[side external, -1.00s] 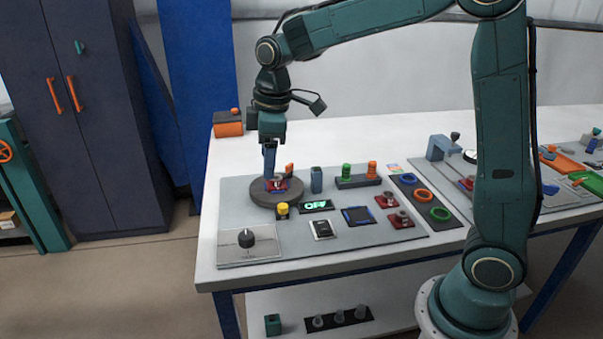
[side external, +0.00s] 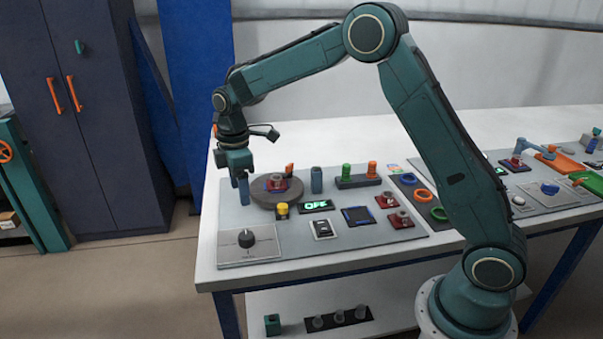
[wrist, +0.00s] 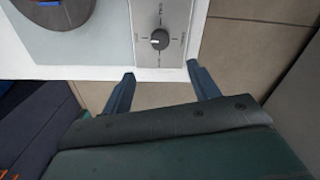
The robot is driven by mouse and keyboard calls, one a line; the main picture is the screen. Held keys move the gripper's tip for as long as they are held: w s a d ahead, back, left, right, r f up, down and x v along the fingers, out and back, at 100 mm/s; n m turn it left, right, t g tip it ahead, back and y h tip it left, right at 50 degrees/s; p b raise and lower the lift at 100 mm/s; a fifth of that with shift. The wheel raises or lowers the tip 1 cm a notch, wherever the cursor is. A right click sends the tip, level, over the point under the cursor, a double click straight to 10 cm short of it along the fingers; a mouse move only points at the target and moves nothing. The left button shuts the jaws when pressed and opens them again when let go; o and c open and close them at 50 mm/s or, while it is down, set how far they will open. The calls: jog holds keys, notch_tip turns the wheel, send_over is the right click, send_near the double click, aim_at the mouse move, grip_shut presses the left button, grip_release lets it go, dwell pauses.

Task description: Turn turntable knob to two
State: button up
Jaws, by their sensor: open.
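The turntable knob (side external: 246,238) is a dark round dial on a light square plate (side external: 265,254) at the front left corner of the board. In the wrist view the knob (wrist: 159,39) sits on its plate (wrist: 172,14) ahead of the fingertips, with small marks around it. My gripper (side external: 241,189) is open and empty. It points down, behind the knob and left of the turntable, and does not touch the knob. Its two fingers also show in the wrist view (wrist: 162,76). The round grey turntable (side external: 262,197) carries a red part (side external: 278,184).
A yellow button (side external: 282,209), a green-lit display (side external: 316,206) and a switch (side external: 323,229) lie right of the knob. A blue-grey post (side external: 316,180) and a block with green and orange pegs (side external: 357,181) stand behind. The table edge is close to the knob plate.

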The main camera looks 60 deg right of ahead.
aim_at(246, 235)
notch_tip(246, 235, down, 14)
jog(key=shift+r, duration=0.2)
dwell(0.5)
jog(key=c, duration=1)
